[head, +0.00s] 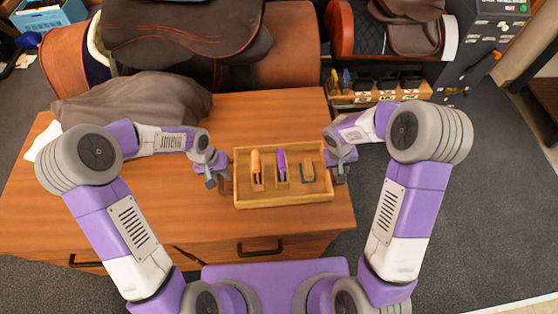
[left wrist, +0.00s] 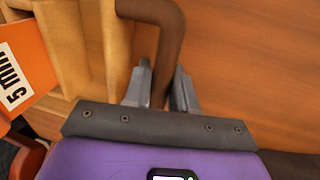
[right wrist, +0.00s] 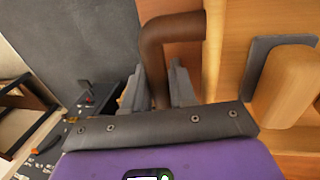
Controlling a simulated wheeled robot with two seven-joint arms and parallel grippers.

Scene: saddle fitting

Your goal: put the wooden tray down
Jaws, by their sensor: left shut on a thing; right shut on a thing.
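The wooden tray (head: 283,203) is level at the right end of the wooden table (head: 130,205), its right side near the table's right edge. I cannot tell whether its underside touches the tabletop. It holds an orange item (head: 256,163), a purple item (head: 281,162) and a wooden block with a grey part (head: 308,172). My left gripper (left wrist: 164,90) is shut on the tray's brown left handle (left wrist: 160,14). My right gripper (right wrist: 167,88) is shut on the brown right handle (right wrist: 172,28).
A grey cloth (head: 140,100) lies on the table's left part, with a dark brown saddle (head: 185,35) behind it. A smaller rack with a saddle (head: 405,30) stands at the back right. The tabletop left of the tray is clear. Grey floor (head: 480,190) lies right of the table.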

